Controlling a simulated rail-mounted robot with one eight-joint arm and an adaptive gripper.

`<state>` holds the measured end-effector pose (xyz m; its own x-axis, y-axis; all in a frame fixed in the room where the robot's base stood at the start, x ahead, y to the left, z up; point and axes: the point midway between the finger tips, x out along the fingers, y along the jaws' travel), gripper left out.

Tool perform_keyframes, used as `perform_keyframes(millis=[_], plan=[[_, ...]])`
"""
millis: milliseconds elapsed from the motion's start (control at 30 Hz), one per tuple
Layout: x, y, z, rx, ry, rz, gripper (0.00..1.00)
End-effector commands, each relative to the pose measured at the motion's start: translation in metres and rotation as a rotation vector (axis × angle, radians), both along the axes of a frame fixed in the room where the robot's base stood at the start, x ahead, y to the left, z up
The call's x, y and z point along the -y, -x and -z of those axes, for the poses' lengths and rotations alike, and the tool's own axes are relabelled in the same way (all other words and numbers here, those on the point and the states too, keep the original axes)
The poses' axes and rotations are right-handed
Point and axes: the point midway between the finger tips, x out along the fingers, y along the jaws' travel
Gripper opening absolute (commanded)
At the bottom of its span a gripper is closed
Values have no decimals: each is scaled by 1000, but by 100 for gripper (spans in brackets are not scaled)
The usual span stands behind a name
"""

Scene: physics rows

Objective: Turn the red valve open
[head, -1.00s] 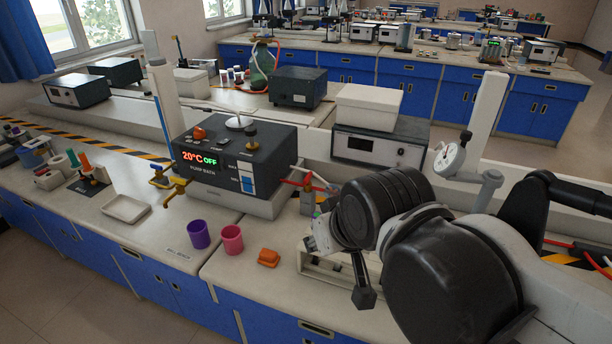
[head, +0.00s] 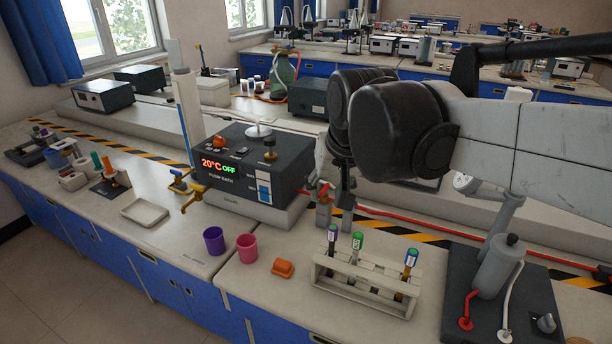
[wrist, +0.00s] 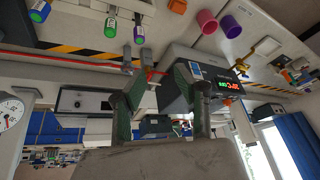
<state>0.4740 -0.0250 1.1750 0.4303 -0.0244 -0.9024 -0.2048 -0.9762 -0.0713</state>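The red valve (head: 325,191) sits at the right side of the pump bath (head: 240,190), on a grey upright body. Its red handle is partly covered by my gripper (head: 345,200) in the head view. My gripper hangs down close to it, at its right; I cannot tell whether they touch. In the wrist view the two fingers of my gripper (wrist: 162,88) stand wide apart with nothing held between them. A red stretch shows between the fingers there, but handle and red hose are hard to tell apart. The pump bath display reads 20°C OFF.
A test-tube rack (head: 365,285) stands at the front. An orange block (head: 283,268), pink cup (head: 247,247) and purple cup (head: 214,240) stand left of it. Yellow taps (head: 192,195) are left of the bath. A red hose (head: 430,222) runs right along the bench.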

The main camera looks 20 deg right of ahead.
Motion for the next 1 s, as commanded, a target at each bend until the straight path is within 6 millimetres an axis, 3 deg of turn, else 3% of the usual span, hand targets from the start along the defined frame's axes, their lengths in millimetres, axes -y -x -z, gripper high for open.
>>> perform_keyframes(millis=[200,467,767,1000], plan=[[17,-58,-13,-79,-35,96,29],[40,-123,-13,-170,-73,213,29],[72,-197,7,-274,-109,350,29],[99,-248,37,-357,-133,461,29]])
